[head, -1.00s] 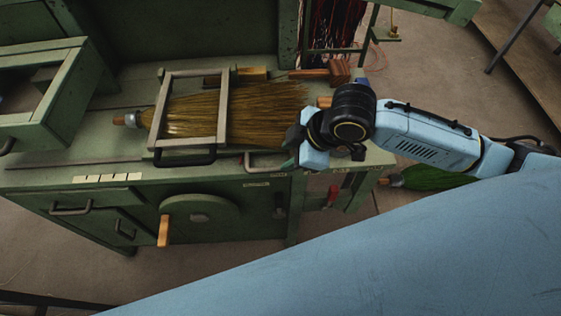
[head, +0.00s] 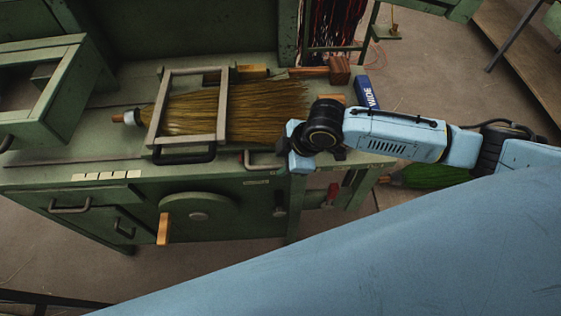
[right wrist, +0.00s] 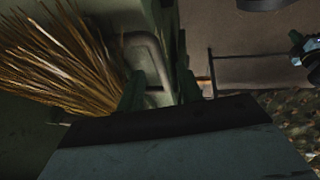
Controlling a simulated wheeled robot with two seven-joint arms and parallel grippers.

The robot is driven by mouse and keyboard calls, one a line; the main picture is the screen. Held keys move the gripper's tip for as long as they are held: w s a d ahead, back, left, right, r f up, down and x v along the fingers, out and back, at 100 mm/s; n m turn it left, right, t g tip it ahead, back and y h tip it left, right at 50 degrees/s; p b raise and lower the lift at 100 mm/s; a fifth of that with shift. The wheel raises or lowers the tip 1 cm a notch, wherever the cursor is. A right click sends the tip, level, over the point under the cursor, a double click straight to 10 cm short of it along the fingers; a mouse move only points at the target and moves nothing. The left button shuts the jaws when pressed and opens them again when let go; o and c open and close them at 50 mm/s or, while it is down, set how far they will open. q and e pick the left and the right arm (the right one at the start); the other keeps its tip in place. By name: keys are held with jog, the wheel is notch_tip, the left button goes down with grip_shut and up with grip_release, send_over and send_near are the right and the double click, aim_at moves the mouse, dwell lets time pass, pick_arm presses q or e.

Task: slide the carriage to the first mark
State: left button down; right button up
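The carriage appears to be the grey rectangular frame (head: 221,112) with a black front handle (head: 184,156), lying across the straw broom head (head: 265,108) on the green bench. Pale tags (head: 105,176) on the bench's front edge may be the marks; their lettering is unreadable. My right gripper (head: 285,154) is at the bench's front edge, right of the frame and beside a small grey bar handle (head: 262,162). In the right wrist view its fingers (right wrist: 158,92) stand apart, with the grey handle (right wrist: 150,55) between or just beyond them; contact cannot be told. My left gripper is out of view.
A crank wheel (head: 199,216) with a wooden grip is on the bench front. Wooden blocks (head: 340,70) and a blue box marked WIDE (head: 366,92) are at the bench's right end. A green open-topped box (head: 45,100) stands at left.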

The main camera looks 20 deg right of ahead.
jog(key=shift+x, duration=0.9)
jog(key=shift+c, duration=0.4)
grip_shut()
